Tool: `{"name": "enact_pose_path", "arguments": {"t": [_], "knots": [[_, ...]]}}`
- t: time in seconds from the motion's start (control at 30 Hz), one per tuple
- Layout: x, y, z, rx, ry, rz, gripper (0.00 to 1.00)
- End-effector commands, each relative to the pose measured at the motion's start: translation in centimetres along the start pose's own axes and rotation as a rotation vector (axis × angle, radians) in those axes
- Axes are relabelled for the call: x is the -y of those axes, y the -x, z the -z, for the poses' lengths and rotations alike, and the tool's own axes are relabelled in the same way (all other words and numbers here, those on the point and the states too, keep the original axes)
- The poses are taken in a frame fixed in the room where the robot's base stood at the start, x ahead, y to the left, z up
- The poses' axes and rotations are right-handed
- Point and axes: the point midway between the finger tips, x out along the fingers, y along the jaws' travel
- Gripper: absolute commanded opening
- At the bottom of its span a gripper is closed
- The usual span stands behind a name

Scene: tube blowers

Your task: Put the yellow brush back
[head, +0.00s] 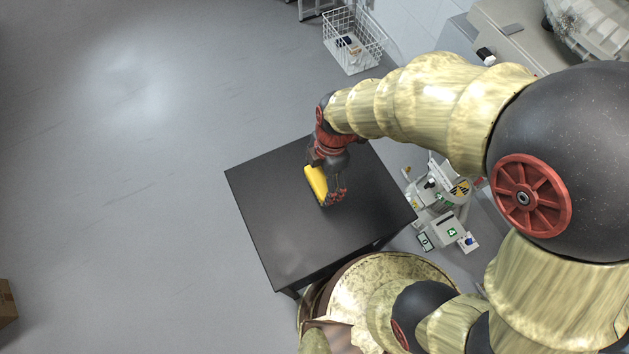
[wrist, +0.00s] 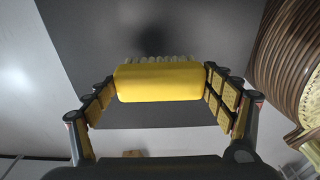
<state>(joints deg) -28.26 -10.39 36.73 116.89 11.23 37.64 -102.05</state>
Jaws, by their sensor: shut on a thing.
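The yellow brush (head: 316,183) is at my gripper (head: 335,190), over the black table (head: 290,235) in the head view. In the wrist view the brush (wrist: 160,82) lies crosswise between the two padded fingers of my gripper (wrist: 162,84), which are shut on its ends. Its pale bristles show along the far edge, facing the dark table top (wrist: 200,30). A dark shadow lies on the table beyond the brush. I cannot tell how far the brush is above the table. My arm hides part of the table's far right side.
A white wire basket (head: 354,40) with small items stands on the floor beyond the table. White equipment (head: 440,215) is close to the table's right side. A cardboard box (head: 7,302) is at the far left. The floor left of the table is clear.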

Motion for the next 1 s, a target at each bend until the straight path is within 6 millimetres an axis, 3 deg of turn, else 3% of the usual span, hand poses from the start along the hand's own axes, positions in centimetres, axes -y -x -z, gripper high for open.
{"name": "enact_pose_path", "arguments": {"t": [0.03,0.2,0.43,0.63,0.97,1.0], "knots": [[-0.7,-1.2,-0.1,0.000,0.000,0.002,0.52],[-2.4,-3.0,-0.2,0.000,0.000,-0.001,0.52],[-3.3,-4.0,-0.2,0.000,0.001,-0.001,0.52],[-3.3,-6.7,-0.6,0.000,0.001,0.001,0.52],[-3.3,-7.0,-0.6,0.000,0.001,-0.002,0.52],[-3.3,-7.1,-0.6,0.000,0.001,-0.002,0.83]]}}
